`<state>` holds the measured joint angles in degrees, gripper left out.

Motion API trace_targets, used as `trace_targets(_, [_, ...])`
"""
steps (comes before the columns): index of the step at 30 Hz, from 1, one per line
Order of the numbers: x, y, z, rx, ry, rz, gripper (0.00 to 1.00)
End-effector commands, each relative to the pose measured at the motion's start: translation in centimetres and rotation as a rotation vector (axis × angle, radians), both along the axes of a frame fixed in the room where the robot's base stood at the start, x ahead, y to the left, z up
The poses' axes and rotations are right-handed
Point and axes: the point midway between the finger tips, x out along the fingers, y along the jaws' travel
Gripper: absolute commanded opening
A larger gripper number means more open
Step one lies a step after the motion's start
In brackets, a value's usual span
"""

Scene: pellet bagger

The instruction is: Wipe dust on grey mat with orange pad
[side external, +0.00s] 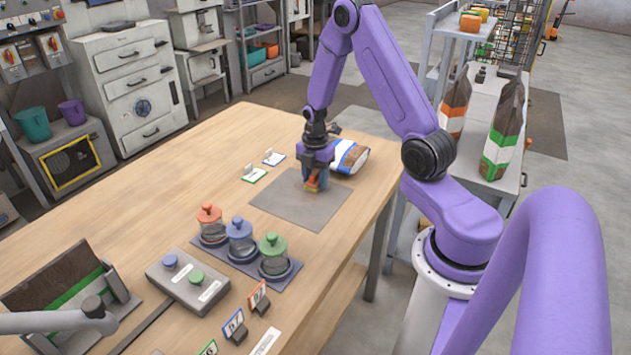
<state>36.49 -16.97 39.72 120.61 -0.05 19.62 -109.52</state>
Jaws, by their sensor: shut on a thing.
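The grey mat (276,211) lies flat on the wooden table, toward its far right side. My gripper (316,180) is over the right part of the mat, pointing down and shut on the orange pad (312,184). The pad is low, at or just above the mat; I cannot tell whether it touches. The fingers hide part of the pad. Dust on the mat is too fine to make out in this view.
A white, blue and brown bag (349,157) lies just behind my gripper. Two small cards (254,174) lie left of the mat. Three lidded jars (240,237) stand on a dark tray in front. A grey button box (188,281) is nearer. Bare wood lies left of the mat.

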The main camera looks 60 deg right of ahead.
Motion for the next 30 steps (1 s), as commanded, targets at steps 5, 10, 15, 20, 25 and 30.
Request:
trace_targets(5, [1.0,0.8,0.0,0.001,0.002,0.003,0.07])
trace_targets(10, [0.9,2.3,0.0,0.001,0.002,0.002,0.07])
trace_targets(15, [0.9,3.9,0.0,0.001,0.003,0.002,0.07])
trace_targets(20, [0.9,5.4,0.0,0.001,0.003,0.002,0.07])
trace_targets(25, [0.9,6.9,0.0,0.001,0.002,0.003,0.07])
trace_targets(30, [1.5,7.8,0.0,0.0,0.0,0.0,0.07])
